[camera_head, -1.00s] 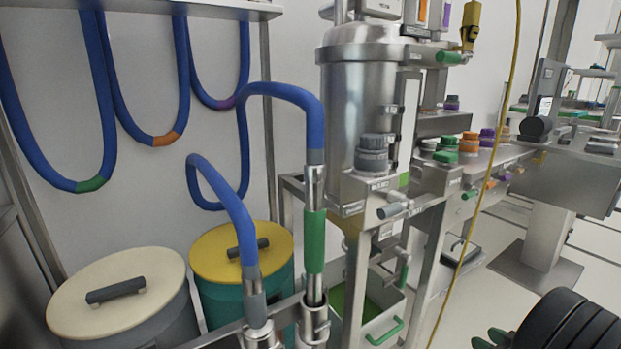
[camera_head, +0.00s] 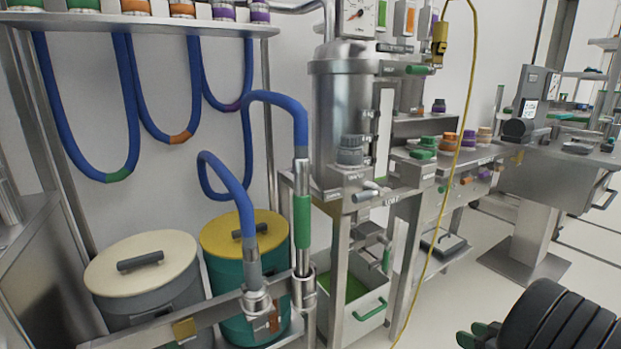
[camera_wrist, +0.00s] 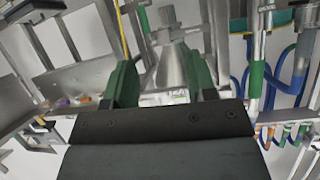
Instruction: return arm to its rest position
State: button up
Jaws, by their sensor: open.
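My gripper (camera_head: 474,335) shows at the lower right edge of the head view, at the end of my dark ribbed arm, with green fingers partly cut off by the frame. In the wrist view my gripper (camera_wrist: 162,78) has its two green fingers apart, with nothing between them. A steel vessel stands beyond the fingers there, apart from them. A steel bin (camera_head: 368,318) with a green handle sits low under the steel vessel (camera_head: 345,105) in the head view, with green material inside. My gripper is to the right of the bin and clear of it.
Two lidded drums, one cream-topped (camera_head: 150,290) and one yellow-topped (camera_head: 232,275), stand at left behind a steel rail. Blue hoses (camera_head: 125,100) hang above them. A yellow cable (camera_head: 447,180) hangs before the steel bench. Pale floor is open at right.

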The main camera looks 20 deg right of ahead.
jog(key=w+a+r+n+g+y+p, duration=0.15)
jog(key=w+a+r+g+p, duration=0.25)
jog(key=a+r+p, duration=0.5)
jog(key=w+a+r+g+y+p, duration=0.3)
jog(key=w+a+r+p, duration=0.3)
jog(key=a+r, duration=0.5)
jog(key=s+a+r+m+g+h+p, duration=0.1)
jog(key=s+a+r+h+p, duration=0.2)
jog(key=a+r+p, duration=0.5)
jog(key=s+a+r+g+h+p, duration=0.1)
jog(key=s+a+r+h+p, duration=0.1)
jog(key=a+r+p, duration=0.6)
notch_tip(320, 180, up, 8)
jog(key=h+p, duration=0.1)
jog(key=p, duration=0.3)
jog(key=shift+s+a+m, duration=0.35)
jog(key=shift+s+a, duration=0.05)
